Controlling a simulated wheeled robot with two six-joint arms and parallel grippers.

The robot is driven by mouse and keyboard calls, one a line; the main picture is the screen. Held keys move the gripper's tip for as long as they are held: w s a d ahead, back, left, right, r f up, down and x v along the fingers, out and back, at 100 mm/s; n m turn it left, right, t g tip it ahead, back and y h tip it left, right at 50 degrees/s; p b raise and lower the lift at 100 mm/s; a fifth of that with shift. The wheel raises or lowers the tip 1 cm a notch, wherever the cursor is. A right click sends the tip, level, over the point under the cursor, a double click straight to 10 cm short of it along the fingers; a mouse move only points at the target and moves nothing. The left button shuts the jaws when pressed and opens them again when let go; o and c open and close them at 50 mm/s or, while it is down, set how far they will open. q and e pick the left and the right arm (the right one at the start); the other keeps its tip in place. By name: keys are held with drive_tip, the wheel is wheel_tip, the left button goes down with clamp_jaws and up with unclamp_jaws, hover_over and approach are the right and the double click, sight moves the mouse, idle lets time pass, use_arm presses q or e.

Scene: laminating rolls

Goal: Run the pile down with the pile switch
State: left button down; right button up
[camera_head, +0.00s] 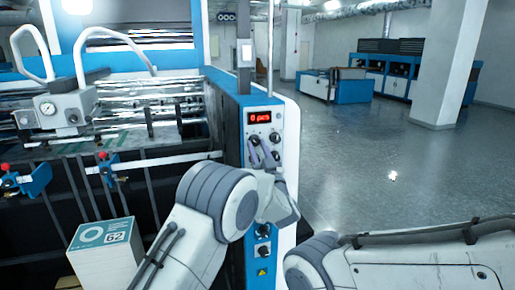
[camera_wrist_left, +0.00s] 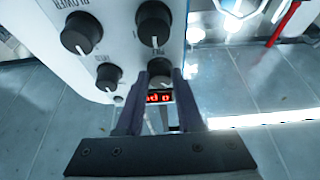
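The blue-and-white control panel (camera_head: 262,170) stands at the middle of the head view, with a red "0 pcs" display (camera_head: 260,117) and several black knobs below it. My left gripper (camera_head: 259,146) reaches to the upper left knob. In the left wrist view, which sees the panel upside down, the left gripper's fingers (camera_wrist_left: 160,82) lie close on both sides of that black knob (camera_wrist_left: 160,68), with no clear gap. My right gripper is out of view; only the right arm shows.
Other knobs (camera_wrist_left: 153,22) sit close beside the fingers. The laminating machine with its rolls (camera_head: 150,100) fills the left. A white box marked 62 (camera_head: 105,255) stands low at left. The floor (camera_head: 390,190) to the right is clear.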

use_arm(q)
drive_tip(key=shift+a+m+h+b, duration=0.1)
drive_tip(key=shift+m+h+b, duration=0.5)
drive_tip(key=shift+m, duration=0.5)
drive_tip(key=m+h+b, duration=0.1)
drive_tip(key=m+h, duration=0.1)
drive_tip(key=m, duration=0.1)
drive_tip(key=shift+s+a, duration=0.1)
drive_tip(key=m+h, duration=0.1)
drive_tip(key=m, duration=0.2)
drive_tip(key=shift+a+r+m+h, duration=0.1)
drive_tip(key=shift+m+h, duration=0.2)
drive_tip(key=shift+m, duration=0.1)
drive_tip(key=shift+r+m+h+b, duration=0.1)
drive_tip(key=shift+m+h+b, duration=0.4)
drive_tip(key=shift+m, duration=1.2)
drive_tip(key=c, duration=0.5)
unclamp_jaws()
drive_tip(key=shift+c, duration=0.2)
